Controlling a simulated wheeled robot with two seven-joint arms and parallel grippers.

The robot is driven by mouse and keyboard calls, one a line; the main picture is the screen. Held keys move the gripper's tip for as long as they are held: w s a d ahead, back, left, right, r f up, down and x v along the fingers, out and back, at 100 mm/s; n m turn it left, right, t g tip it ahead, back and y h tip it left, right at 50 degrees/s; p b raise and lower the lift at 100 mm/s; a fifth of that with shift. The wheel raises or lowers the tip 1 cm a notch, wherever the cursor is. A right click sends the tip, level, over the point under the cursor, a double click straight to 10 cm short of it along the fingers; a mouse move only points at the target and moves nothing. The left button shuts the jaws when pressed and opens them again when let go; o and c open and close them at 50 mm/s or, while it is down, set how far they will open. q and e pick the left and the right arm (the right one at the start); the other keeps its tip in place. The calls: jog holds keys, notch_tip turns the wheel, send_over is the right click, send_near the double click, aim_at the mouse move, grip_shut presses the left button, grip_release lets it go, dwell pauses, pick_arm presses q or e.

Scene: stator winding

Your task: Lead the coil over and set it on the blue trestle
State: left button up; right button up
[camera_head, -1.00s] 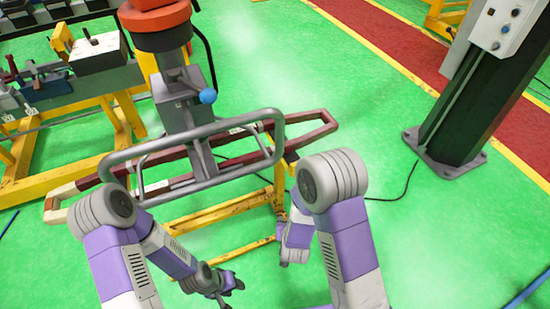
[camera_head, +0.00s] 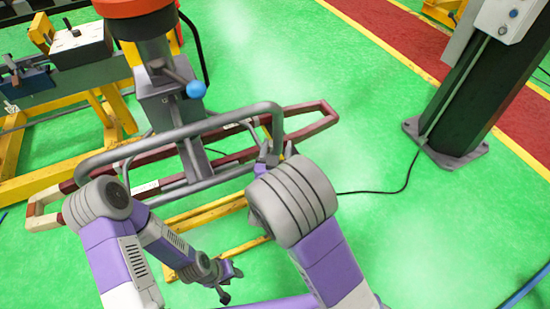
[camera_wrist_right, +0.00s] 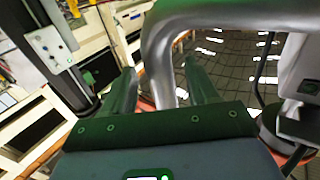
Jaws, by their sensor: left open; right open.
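The coil (camera_head: 318,122), a long dark red loop with a cream end (camera_head: 42,216) at the left, hangs or rests under a grey tubular handle frame (camera_head: 190,131) on the lifting device. My right gripper (camera_head: 268,156) is at the right bend of that frame. In the right wrist view my right gripper (camera_wrist_right: 163,85) is open, with the grey tube (camera_wrist_right: 158,65) between its fingers. My left gripper (camera_head: 228,286) is open and empty, low in front of the coil and apart from it. I see no blue trestle in either view.
A yellow stand (camera_head: 190,268) is below the coil. A yellow bench frame (camera_head: 105,118) with tools is at the left. A dark post (camera_head: 470,105) with a control box stands at the right, and a black cable (camera_head: 405,178) lies on the green floor. Open floor lies between.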

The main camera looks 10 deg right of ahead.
jog(key=shift+x, duration=0.8)
grip_shut()
dwell(0.8)
dwell(0.5)
dwell(1.5)
